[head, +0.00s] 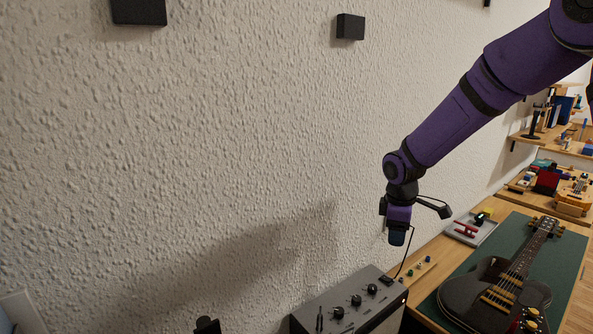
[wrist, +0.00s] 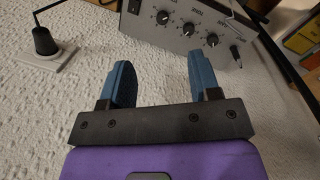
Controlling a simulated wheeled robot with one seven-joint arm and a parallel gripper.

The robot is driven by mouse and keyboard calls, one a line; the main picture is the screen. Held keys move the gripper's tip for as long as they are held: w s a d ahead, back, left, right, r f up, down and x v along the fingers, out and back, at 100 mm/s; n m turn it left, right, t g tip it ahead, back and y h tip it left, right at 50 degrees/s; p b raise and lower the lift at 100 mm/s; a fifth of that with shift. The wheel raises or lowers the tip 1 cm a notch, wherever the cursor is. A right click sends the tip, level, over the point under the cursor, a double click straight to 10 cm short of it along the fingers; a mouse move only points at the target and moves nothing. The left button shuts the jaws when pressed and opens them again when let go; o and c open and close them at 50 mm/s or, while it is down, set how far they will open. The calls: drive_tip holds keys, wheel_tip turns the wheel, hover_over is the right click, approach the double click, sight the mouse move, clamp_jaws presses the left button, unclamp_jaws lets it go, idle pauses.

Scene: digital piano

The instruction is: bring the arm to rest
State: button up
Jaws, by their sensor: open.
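My purple arm reaches down from the upper right in the head view. My gripper (head: 396,238) hangs at its end, in front of the textured wall and above the grey box with black knobs (head: 333,292). In the wrist view my gripper (wrist: 160,82) shows two blue fingers spread apart with nothing between them. The grey knob box (wrist: 185,25) lies beyond the fingertips there, apart from them.
A black guitar (head: 495,290) lies on a green mat (head: 562,262) on the wooden bench at right. A tray with red parts (head: 470,228) stands behind it. Shelves with small items (head: 560,135) are farther back. The wall (head: 180,150) is close on the left.

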drive_tip(key=s+d+r+m+t, duration=0.1)
drive_tip(key=s+d+r+m, duration=0.15)
drive_tip(key=s+r, duration=0.6)
drive_tip(key=s+r+m+t, duration=0.1)
drive_tip(key=s+r+m, duration=0.2)
drive_tip(key=s, duration=0.5)
drive_tip(key=s+d+r+m+t, duration=0.1)
drive_tip(key=s+r+m, duration=0.3)
drive_tip(key=s, duration=0.4)
drive_tip(key=s+d+r+m+t+y, duration=0.1)
drive_tip(key=s+r+m, duration=0.2)
drive_tip(key=s+r, duration=0.2)
drive_tip(key=s, duration=0.3)
drive_tip(key=shift+s+m, duration=0.3)
drive_tip(key=shift+m, duration=0.05)
